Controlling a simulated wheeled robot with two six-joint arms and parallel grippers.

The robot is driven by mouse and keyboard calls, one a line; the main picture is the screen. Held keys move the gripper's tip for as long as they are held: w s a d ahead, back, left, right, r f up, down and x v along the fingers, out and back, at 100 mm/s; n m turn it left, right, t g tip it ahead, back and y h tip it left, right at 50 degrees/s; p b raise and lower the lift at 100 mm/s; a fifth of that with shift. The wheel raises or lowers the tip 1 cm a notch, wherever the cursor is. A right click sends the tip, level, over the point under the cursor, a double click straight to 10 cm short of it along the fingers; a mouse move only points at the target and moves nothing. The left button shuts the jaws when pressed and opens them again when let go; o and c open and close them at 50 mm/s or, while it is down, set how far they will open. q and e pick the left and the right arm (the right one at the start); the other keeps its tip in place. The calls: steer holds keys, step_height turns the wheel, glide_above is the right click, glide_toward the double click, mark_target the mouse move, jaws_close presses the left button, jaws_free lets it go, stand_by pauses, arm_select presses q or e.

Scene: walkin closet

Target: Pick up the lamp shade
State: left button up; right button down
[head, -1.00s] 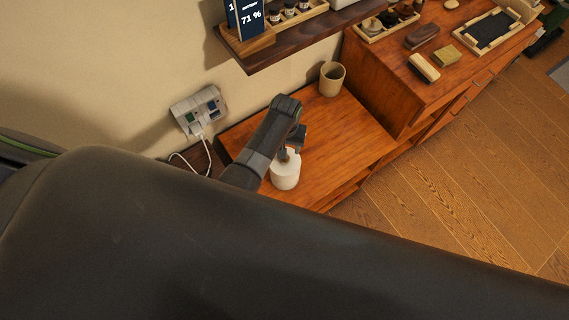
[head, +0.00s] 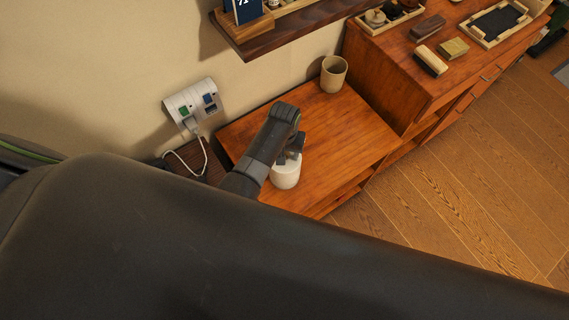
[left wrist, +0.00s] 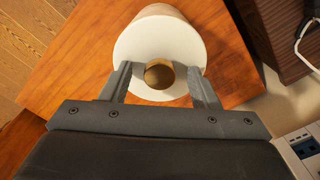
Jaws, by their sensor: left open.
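A white, round, drum-like piece (head: 286,174), which looks like the lamp shade, stands on the low wooden cabinet top. My right gripper is not in view.
A tan open cup-like vessel (head: 333,76) stands at the back of the low cabinet (head: 345,130). A wall socket (head: 193,103) with a white cord is to the left. A dark shelf (head: 285,36) overhangs behind. A taller cabinet (head: 385,75) stands to the right.

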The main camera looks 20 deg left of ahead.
arm_select(q)
jaws_close()
stand_by(0.3)
steer(key=shift+r, duration=0.2)
